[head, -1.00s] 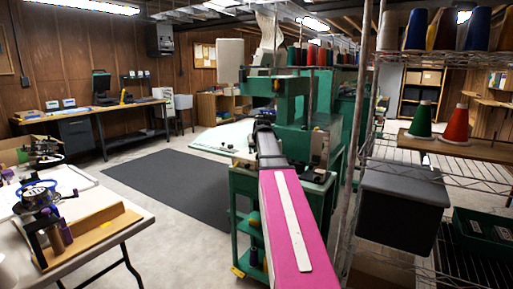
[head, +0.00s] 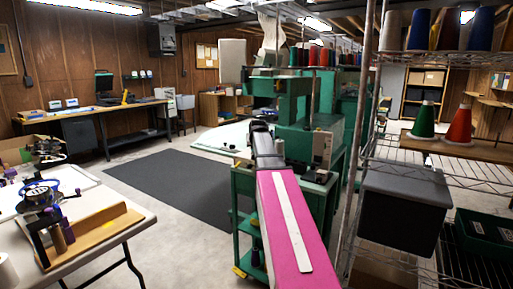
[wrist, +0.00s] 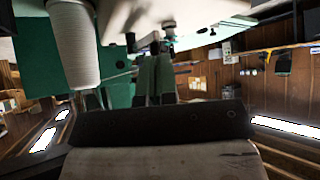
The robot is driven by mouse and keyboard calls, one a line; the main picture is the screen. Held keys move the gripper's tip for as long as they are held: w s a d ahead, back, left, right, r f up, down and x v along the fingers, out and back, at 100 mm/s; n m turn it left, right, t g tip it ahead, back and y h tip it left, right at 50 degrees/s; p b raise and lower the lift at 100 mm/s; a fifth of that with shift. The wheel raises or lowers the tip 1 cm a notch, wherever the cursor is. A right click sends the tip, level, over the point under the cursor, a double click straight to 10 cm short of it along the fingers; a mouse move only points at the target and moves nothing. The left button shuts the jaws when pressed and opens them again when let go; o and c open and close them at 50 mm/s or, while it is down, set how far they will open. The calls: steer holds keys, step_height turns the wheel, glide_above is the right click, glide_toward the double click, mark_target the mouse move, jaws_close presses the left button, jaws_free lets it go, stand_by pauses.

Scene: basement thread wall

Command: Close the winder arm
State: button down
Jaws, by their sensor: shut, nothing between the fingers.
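The green machine (head: 292,102) stands ahead of me, with a grey-fronted box (head: 322,150) on its near side. My pink arm reaches toward it, and my gripper is hidden beyond the dark wrist in the head view. In the wrist view my gripper (wrist: 154,60) has its two fingers close together, shut and empty. The fingertips are just below a pale housing with small dark and metal fittings (wrist: 167,35). I cannot tell for certain which of these fittings is the winder arm, nor whether the fingers touch it. A white thread cone (wrist: 74,45) is left of the fingers.
A folding table (head: 88,235) with small winding devices is at the left. A wire shelf with thread cones and a dark grey bin (head: 402,210) stands close at the right. The dark floor mat (head: 175,185) is clear.

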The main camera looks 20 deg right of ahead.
steer(key=shift+w+a, duration=0.1)
steer(key=shift+w+a+m+h, duration=0.4)
steer(key=shift+w+m+h, duration=0.1)
steer(key=shift+m, duration=0.2)
steer(key=shift+w+a, duration=0.3)
steer(key=shift+w, duration=0.2)
steer(key=shift+s+d, duration=0.15)
steer(key=shift+s+d, duration=0.35)
steer(key=shift+d, duration=0.1)
